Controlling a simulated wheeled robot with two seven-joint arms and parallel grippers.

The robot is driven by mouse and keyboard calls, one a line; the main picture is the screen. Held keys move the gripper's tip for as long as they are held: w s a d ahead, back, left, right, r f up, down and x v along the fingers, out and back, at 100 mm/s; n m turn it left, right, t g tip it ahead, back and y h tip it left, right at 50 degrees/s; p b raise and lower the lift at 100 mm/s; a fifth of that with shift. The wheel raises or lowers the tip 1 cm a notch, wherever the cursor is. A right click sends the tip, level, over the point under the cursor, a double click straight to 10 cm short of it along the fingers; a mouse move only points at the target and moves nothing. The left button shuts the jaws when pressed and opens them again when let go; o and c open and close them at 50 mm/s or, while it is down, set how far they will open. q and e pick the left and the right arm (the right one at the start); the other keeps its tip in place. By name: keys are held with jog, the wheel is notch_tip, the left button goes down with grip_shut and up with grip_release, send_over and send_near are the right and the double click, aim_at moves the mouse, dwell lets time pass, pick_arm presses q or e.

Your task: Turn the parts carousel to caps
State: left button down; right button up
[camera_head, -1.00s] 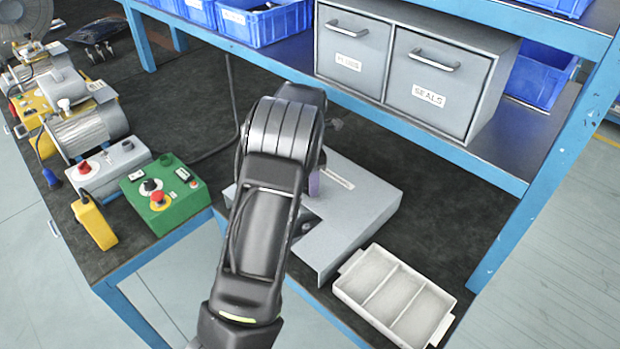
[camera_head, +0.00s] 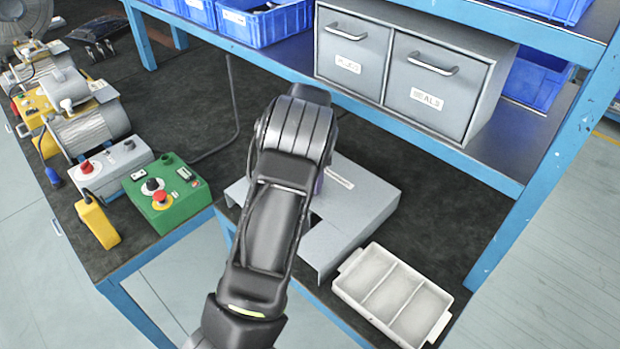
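A grey metal stand (camera_head: 362,210) sits on the dark bench top, with a small white label strip on its top. A narrow bit of a purple part (camera_head: 319,184) shows at the edge of my arm, above the stand. It may belong to the parts carousel, but the rest is hidden behind my arm. One of my arms rises from the bottom of the view and covers the middle of the stand. Its gripper is hidden behind the arm's own links. No fingers of either gripper show. No label reading caps can be seen.
A white three-compartment tray (camera_head: 392,295) lies right of the stand, empty. A green control box (camera_head: 165,194) with a red button stands left. Grey drawers (camera_head: 437,86) and blue bins (camera_head: 262,22) sit on the blue-framed shelf behind. Bare bench (camera_head: 440,215) lies right of the stand.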

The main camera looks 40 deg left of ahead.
dwell(0.4)
pick_arm(q)
jog(key=c, duration=0.8)
grip_release()
